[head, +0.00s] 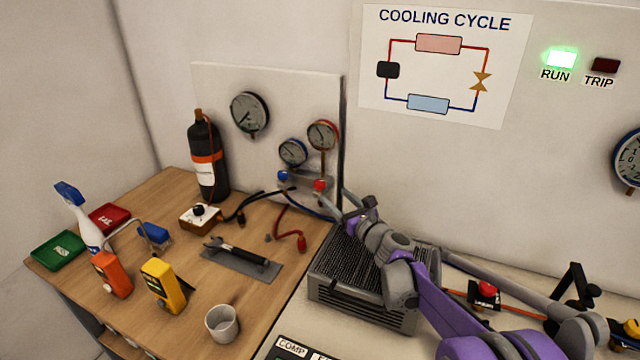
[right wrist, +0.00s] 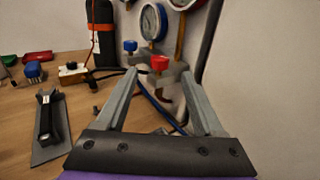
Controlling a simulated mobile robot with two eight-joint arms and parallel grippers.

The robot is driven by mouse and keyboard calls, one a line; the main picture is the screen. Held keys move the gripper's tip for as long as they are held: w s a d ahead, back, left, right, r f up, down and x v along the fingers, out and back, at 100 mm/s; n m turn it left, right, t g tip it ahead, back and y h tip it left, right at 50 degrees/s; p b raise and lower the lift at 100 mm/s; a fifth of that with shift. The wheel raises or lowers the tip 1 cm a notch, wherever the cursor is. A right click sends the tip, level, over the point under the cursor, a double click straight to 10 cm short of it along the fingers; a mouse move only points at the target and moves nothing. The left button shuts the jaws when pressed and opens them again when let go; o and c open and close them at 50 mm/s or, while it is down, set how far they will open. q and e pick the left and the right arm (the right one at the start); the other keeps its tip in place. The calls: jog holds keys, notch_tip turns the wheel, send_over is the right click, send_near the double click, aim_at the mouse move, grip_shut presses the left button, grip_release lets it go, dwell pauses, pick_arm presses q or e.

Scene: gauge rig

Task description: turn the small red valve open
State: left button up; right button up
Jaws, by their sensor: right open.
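The small red valve (head: 319,185) is a red knob on the gauge manifold, below the red-rimmed gauge (head: 322,136). A blue knob (head: 283,175) sits to its left. My right gripper (head: 337,207) is just right of and below the red valve, apart from it. In the right wrist view, the open right gripper (right wrist: 160,76) has its fingertips either side of the red valve (right wrist: 159,63), which shows between and beyond them. Nothing is between the fingers. I cannot tell the exact gap to the valve. My left gripper is not in view.
Hoses, including a red one (head: 288,228), hang below the manifold. A black ribbed unit (head: 362,305) lies under my right arm. A black bottle (head: 207,160), a wrench on a grey mat (head: 228,262) and a cup (head: 222,324) stand on the wooden bench. A panel edge is close right.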

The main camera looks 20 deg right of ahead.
aim_at(323, 185)
jog(key=w, duration=0.6)
jog(key=w+a, duration=0.1)
jog(key=w, duration=0.2)
jog(key=shift+w, duration=0.1)
grip_shut()
